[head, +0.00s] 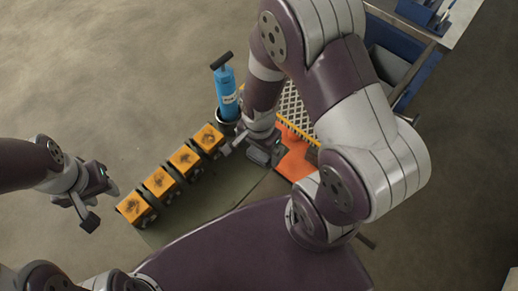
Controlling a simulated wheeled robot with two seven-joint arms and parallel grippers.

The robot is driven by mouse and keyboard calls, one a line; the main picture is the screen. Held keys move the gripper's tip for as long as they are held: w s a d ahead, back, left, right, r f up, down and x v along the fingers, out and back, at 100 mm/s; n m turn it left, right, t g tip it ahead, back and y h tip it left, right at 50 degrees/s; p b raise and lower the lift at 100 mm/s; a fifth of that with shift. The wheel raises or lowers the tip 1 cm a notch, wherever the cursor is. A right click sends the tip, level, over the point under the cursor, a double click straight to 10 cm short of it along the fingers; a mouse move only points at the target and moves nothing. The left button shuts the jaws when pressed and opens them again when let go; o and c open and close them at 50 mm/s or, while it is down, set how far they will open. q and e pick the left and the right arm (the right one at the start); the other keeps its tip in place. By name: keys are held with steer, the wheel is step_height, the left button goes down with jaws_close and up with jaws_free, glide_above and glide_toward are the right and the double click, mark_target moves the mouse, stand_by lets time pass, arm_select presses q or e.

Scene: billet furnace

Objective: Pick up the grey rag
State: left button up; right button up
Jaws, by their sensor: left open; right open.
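I cannot make out a grey rag in the head view; my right arm covers part of the work surface where it could lie. My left gripper (101,205) is open and empty at the left, over the floor and left of the row of orange-topped blocks. My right gripper (244,154) is open above the work surface, between the blocks and an orange-red cloth-like piece (296,163). What lies under its fingers is too small and shaded to tell.
Several orange-topped blocks (159,181) stand in a slanting row on the grey-green surface (190,212). A blue cylinder with a black T-handle (226,90) stands upright behind them. A metal grid with a yellow edge (291,106) and a blue bin (416,80) are to the right.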

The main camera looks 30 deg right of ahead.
steer(key=shift+w, duration=0.15)
steer(key=shift+s+r, duration=0.1)
steer(key=shift+s, duration=0.35)
steer(key=c, duration=1)
steer(key=shift+w, duration=0.2)
step_height(320, 180, up, 4)
steer(key=shift+f, duration=0.15)
steer(key=s+d+r, duration=0.2)
steer(key=s, duration=0.1)
steer(key=s+d+r, duration=0.2)
steer(key=s+d, duration=0.1)
steer(key=s+d+r+p, duration=0.1)
steer(key=s+d+r, duration=0.2)
steer(key=shift+r, duration=0.1)
